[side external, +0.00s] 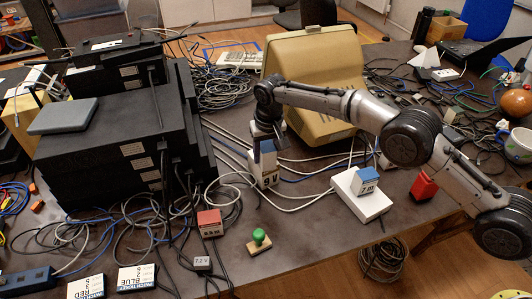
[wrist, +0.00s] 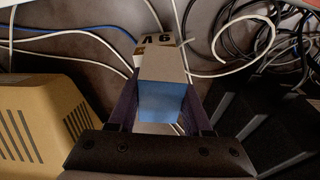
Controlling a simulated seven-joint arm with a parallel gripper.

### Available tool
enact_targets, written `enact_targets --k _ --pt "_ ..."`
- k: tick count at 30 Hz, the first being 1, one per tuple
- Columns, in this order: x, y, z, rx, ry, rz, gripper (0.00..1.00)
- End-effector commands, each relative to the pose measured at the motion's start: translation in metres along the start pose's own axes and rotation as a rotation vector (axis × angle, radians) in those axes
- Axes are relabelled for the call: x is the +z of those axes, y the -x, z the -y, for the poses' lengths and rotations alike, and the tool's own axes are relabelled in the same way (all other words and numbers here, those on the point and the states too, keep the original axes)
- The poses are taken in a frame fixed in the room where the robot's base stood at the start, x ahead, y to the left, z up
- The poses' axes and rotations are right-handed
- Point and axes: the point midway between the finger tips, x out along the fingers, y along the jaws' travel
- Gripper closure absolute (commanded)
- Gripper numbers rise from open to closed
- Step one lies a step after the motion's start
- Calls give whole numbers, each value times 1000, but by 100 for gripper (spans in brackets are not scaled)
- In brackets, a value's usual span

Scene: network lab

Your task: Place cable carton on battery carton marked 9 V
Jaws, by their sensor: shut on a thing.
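My gripper (side external: 266,138) points down and is shut on a blue and white carton, apparently the cable carton (side external: 268,158). In the wrist view the carton's blue face (wrist: 160,102) and pale grey side show between the two fingers of my gripper (wrist: 161,92). The white battery carton marked 9 V (side external: 264,180) stands on the table directly below the held carton. Its 9 V marking also shows past the held carton in the wrist view (wrist: 153,46). The held carton overlaps it in both views; I cannot tell whether they touch.
A beige monitor (side external: 315,80) stands close behind my gripper; black stacked equipment (side external: 110,140) stands left. A white box (side external: 352,205) bears another blue carton (side external: 367,182). Loose cables surround the battery carton.

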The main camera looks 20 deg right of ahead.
Motion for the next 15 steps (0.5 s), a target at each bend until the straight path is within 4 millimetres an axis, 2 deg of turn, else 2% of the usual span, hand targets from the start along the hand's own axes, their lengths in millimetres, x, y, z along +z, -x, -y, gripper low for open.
enact_targets --k 5,6,10,11,15 --pt "0 -2 0 0 0 -1 100" --pt "0 -3 0 0 0 0 47" --pt "1 -3 0 0 0 1 23" --pt "1 -3 0 0 0 0 20" --pt "1 -3 0 0 0 1 20"
